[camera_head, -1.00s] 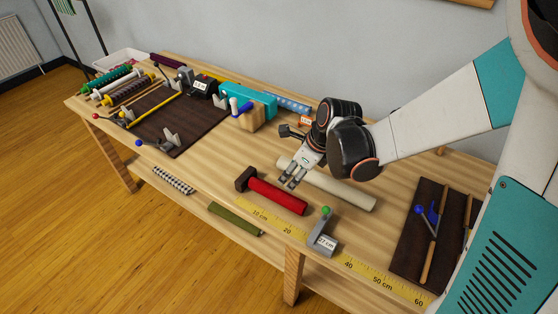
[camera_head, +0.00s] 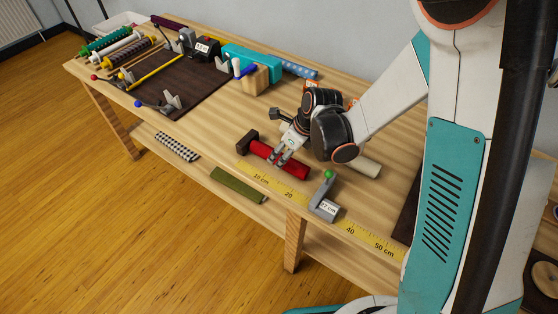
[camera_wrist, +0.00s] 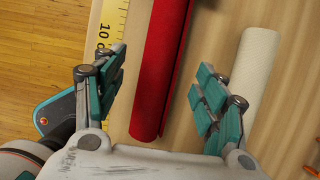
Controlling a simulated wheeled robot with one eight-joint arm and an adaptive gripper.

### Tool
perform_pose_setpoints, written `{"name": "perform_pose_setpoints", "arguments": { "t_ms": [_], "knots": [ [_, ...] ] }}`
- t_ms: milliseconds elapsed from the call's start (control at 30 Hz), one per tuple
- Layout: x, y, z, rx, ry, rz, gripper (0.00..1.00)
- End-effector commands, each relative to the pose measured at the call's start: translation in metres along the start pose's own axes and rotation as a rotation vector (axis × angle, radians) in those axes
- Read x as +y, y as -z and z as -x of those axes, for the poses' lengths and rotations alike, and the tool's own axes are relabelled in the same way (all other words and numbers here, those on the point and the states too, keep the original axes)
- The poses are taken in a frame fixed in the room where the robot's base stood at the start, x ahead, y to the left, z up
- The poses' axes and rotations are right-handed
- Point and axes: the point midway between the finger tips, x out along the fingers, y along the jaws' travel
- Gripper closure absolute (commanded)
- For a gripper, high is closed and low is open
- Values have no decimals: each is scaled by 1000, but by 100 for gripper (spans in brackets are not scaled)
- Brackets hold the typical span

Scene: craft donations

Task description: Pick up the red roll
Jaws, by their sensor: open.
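The red roll (camera_head: 290,165) lies on the wooden table behind the yellow measuring strip, with a dark brown block (camera_head: 247,142) at its left end. My gripper (camera_head: 280,155) is over the roll in the head view, and its fingers hide part of the roll. In the wrist view the red roll (camera_wrist: 160,70) runs lengthwise between the two open, teal-padded fingers of my gripper (camera_wrist: 158,92). Bare table shows on both sides of the roll, and neither finger appears to touch it. I cannot tell the exact height of the fingertips above the table.
A cream roll (camera_head: 366,167) lies close behind the red one, also in the wrist view (camera_wrist: 250,85). A grey stop with a green knob (camera_head: 325,198) stands to the right. The yellow measuring strip (camera_head: 268,183) runs along the front edge. A dark mat (camera_head: 180,90) lies left.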

Motion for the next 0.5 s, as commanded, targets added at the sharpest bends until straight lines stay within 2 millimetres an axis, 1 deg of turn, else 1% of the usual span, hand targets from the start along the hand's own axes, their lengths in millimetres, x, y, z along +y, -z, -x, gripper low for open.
{"name": "perform_pose_setpoints", "arguments": {
  "t_ms": [33,200,300,467,500],
  "knots": [
    [0,2,-12,0,0,1,35],
    [1,2,-35,0,0,1,35],
    [1,2,-38,0,0,0,35],
    [1,1,-37,0,0,0,35],
    [1,1,-37,0,0,0,42]
  ]
}}
